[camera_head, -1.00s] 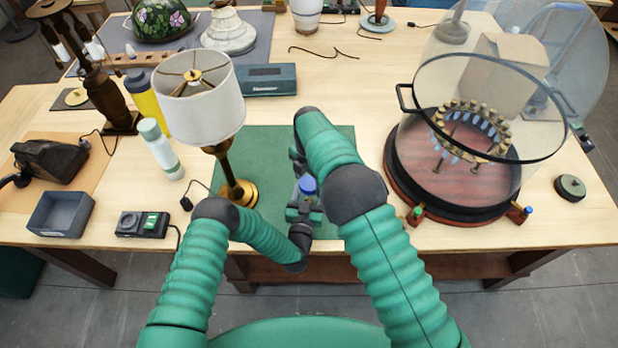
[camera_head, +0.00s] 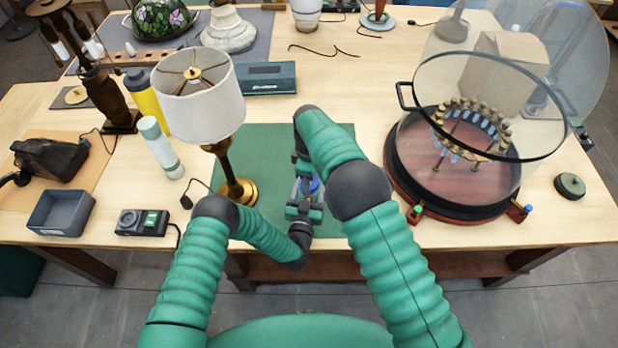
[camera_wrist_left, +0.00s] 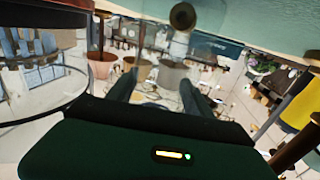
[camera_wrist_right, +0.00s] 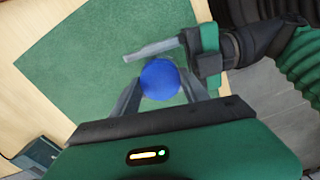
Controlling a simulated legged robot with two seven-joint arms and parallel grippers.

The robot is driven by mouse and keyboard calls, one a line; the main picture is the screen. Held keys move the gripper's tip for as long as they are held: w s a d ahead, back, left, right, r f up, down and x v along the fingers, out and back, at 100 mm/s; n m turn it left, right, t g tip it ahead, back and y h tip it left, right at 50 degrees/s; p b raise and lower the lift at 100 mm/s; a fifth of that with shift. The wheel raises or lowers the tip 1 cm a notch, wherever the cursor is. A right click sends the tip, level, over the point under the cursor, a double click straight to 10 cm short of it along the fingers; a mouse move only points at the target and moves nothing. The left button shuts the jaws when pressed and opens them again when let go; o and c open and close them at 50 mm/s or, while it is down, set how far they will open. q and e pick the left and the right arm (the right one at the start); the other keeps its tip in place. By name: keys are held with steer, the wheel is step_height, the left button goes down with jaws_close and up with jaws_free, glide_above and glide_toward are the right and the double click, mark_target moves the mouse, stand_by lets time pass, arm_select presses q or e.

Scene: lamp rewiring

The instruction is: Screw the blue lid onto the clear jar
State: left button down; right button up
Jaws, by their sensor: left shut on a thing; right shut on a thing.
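The blue lid (camera_head: 313,186) shows over the green mat in the head view, partly covered by my grippers. In the right wrist view the blue lid (camera_wrist_right: 160,79) sits between the fingertips of my right gripper (camera_wrist_right: 162,88), which is shut on it. My left gripper (camera_head: 303,211) comes in from the left, just below the lid in the head view. Its finger also shows beside the lid in the right wrist view. In the left wrist view the see-through jar (camera_wrist_left: 152,55) appears faintly between its fingers, which are shut on it. I cannot tell how the lid sits on the jar.
The green mat (camera_head: 270,145) lies beneath my grippers. A brass lamp with a white shade (camera_head: 200,105) stands close on the left. A grey tray (camera_head: 61,213) and a small meter (camera_head: 143,222) lie front left.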

arm_select(q)
steer(key=shift+d, duration=0.15)
arm_select(e)
steer(key=m, duration=0.6)
steer(key=shift+w+a, duration=0.1)
steer(key=m, duration=0.3)
steer(key=shift+m, duration=0.4)
steer(key=m, duration=0.5)
steer(key=shift+w+m, duration=0.1)
steer(key=shift+m, duration=0.2)
arm_select(q)
steer(key=shift+s, duration=0.1)
arm_select(e)
steer(key=m, duration=0.5)
steer(key=shift+w, duration=0.1)
arm_select(q)
steer(key=shift+d, duration=0.1)
arm_select(e)
steer(key=o, duration=1.2)
steer(key=shift+r, duration=0.1)
steer(key=shift+c, duration=0.2)
steer(key=o, duration=0.4)
